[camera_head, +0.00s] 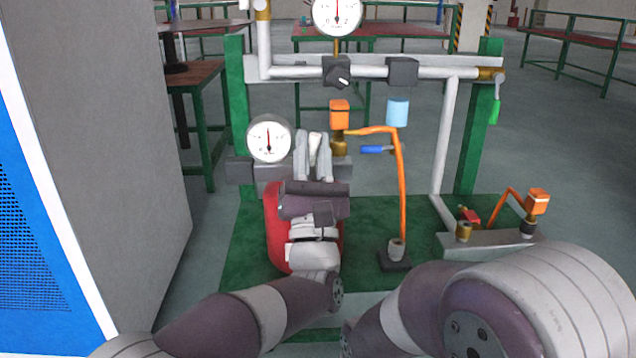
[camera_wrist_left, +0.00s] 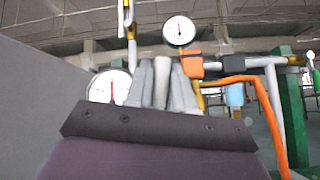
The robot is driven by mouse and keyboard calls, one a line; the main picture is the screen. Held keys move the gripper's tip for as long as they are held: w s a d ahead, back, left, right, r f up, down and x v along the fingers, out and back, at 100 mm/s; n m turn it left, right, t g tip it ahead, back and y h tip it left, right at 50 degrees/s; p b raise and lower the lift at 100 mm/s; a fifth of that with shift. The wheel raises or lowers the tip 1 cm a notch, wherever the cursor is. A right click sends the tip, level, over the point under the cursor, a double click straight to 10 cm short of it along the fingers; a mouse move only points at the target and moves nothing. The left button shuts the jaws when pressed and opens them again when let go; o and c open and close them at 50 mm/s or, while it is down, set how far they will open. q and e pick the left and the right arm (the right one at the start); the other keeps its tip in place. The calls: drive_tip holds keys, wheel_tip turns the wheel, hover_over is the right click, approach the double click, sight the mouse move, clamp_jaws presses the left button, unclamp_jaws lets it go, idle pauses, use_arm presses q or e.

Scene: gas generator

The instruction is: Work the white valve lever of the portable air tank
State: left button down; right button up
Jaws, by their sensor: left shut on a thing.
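The red portable air tank (camera_head: 275,232) stands on the green base, largely hidden behind my left wrist and gripper. A round white gauge (camera_head: 268,138) sits at its upper left and also shows in the left wrist view (camera_wrist_left: 110,87). My left gripper (camera_head: 314,148) is at the top of the tank, its two grey fingers pointing away from me. The white valve lever (camera_head: 314,150) stands between the fingers, and they are shut on it. The lever also shows between the fingers in the left wrist view (camera_wrist_left: 161,84). My right gripper is not visible.
A pipe frame with green posts (camera_head: 237,110) stands behind the tank. An orange hose (camera_head: 402,190) runs down right of my left gripper, near a blue handle (camera_head: 373,149). A grey cabinet (camera_head: 110,130) is close on the left. Open floor lies farther right.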

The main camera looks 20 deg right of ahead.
use_arm(q)
drive_tip(key=n+y, duration=0.1)
drive_tip(key=n+y+b, duration=0.1)
drive_tip(key=n, duration=0.1)
drive_tip(key=shift+w+a+f+t+y+b, duration=0.1)
drive_tip(key=shift+a+f+t+y+b, duration=0.2)
drive_tip(key=shift+a+t+y+b, duration=0.1)
drive_tip(key=shift+w+a+r+n+y+b, duration=0.1)
drive_tip(key=shift+a+r+n+y+b, duration=0.1)
drive_tip(key=shift+n+y+b, duration=0.5)
drive_tip(key=shift+w+a+r+n+y+b, duration=0.15)
drive_tip(key=shift+n+y+b, duration=0.1)
drive_tip(key=shift+n+y, duration=0.7)
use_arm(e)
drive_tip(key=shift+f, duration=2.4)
use_arm(q)
drive_tip(key=shift+s, duration=0.1)
drive_tip(key=c, duration=1.1)
unclamp_jaws()
